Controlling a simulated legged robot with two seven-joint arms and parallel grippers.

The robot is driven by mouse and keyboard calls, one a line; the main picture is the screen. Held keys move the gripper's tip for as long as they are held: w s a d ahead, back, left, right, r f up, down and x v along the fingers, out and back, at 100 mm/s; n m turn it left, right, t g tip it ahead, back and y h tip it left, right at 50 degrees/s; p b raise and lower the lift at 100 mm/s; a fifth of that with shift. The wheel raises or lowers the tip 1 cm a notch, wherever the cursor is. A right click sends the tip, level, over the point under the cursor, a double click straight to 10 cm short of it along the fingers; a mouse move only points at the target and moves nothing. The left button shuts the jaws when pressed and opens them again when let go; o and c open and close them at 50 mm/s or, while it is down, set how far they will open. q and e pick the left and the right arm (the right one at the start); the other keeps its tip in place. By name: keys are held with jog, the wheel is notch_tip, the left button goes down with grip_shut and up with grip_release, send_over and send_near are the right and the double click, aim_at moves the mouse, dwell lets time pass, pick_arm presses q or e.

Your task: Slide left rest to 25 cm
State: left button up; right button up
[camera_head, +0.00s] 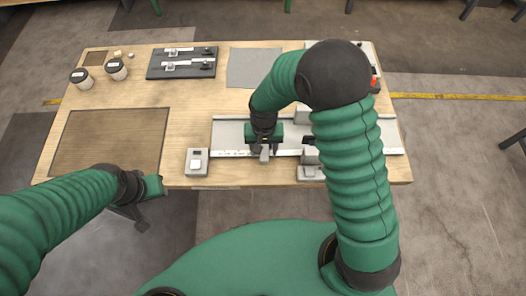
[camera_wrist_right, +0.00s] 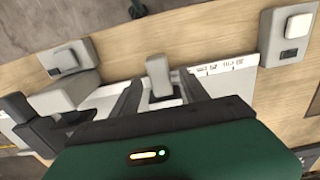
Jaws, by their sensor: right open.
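A pale measuring rail (camera_head: 228,152) with a printed scale runs along the front of a grey plate (camera_head: 228,133) on the table. A small grey upright post (camera_head: 264,154), apparently the left rest's handle, stands at the rail. It also shows in the right wrist view (camera_wrist_right: 158,75). My right gripper (camera_head: 264,147) is open, with one finger on each side of the post; I cannot tell whether they touch it.
My right arm covers the right part.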

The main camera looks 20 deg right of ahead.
aim_at(264, 154)
jog(key=shift+s+d+f, duration=0.1)
jog(key=shift+f, duration=0.55)
jog(key=shift+s+d+f, duration=0.1)
jog(key=shift+f, duration=0.5)
jog(key=shift+a+f, duration=0.15)
jog(key=shift+f, duration=0.1)
jog(key=shift+a, duration=0.2)
jog(key=shift+c, duration=1.3)
jog(key=shift+d, duration=0.15)
grip_shut()
